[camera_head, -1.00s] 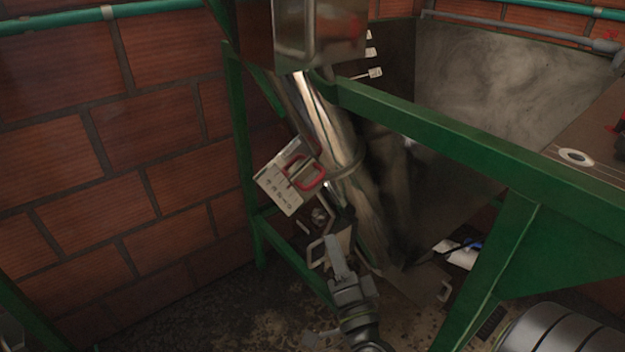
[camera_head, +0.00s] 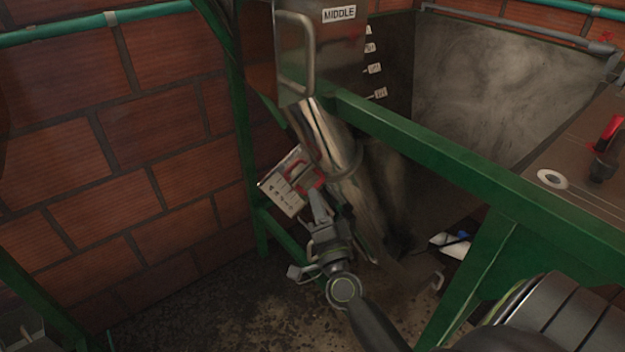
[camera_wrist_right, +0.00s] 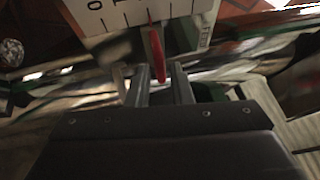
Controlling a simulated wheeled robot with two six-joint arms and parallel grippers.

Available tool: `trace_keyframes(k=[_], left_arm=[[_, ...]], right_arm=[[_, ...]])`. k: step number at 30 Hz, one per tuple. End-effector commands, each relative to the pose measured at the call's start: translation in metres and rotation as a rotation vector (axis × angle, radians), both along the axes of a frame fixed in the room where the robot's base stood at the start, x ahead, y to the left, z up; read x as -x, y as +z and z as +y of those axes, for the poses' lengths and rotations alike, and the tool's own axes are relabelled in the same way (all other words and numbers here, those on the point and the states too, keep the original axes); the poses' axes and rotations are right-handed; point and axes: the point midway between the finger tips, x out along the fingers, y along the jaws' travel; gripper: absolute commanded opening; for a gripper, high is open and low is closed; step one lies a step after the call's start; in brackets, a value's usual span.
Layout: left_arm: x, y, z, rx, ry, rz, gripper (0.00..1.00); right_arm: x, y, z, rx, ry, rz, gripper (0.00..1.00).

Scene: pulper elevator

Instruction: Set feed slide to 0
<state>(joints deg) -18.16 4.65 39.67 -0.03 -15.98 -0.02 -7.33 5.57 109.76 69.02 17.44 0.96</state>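The feed slide's white scale plate (camera_head: 279,190), marked with ticks and digits, sits tilted beside the shiny metal chute pipe (camera_head: 330,140). Its red handle (camera_head: 297,172) stands out in front of the plate. My right gripper (camera_head: 317,197) is just below the handle and partly hides its lower end. In the right wrist view the fingers (camera_wrist_right: 159,85) are apart, and the red handle (camera_wrist_right: 157,50) reaches down between their tips, with a gap on each side. The scale plate (camera_wrist_right: 105,14) shows a 0 near its left end there. My left gripper is not in view.
A green frame beam (camera_head: 430,145) crosses to the right of the pipe, and a green post (camera_head: 240,130) stands at the left. A metal box labelled MIDDLE (camera_head: 318,45) is above. A brick wall (camera_head: 110,170) closes off the left side.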

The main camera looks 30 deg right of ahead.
Motion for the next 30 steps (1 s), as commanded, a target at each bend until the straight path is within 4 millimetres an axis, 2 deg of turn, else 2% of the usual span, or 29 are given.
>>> trace_keyframes(k=[1,7,18,23,30], left_arm=[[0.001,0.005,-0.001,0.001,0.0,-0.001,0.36],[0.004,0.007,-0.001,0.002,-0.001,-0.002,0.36],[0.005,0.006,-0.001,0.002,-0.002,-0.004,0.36],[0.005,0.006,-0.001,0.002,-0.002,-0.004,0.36],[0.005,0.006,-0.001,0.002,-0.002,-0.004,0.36]], right_arm=[[-0.009,0.007,-0.002,0.001,0.001,-0.002,0.2],[-0.028,0.011,-0.008,0.0,-0.001,-0.001,0.2],[-0.033,0.012,-0.01,-0.001,-0.001,0.0,0.2],[-0.033,0.012,-0.01,-0.001,0.0,0.001,0.0],[-0.032,0.012,-0.01,-0.001,0.0,0.001,0.0]])
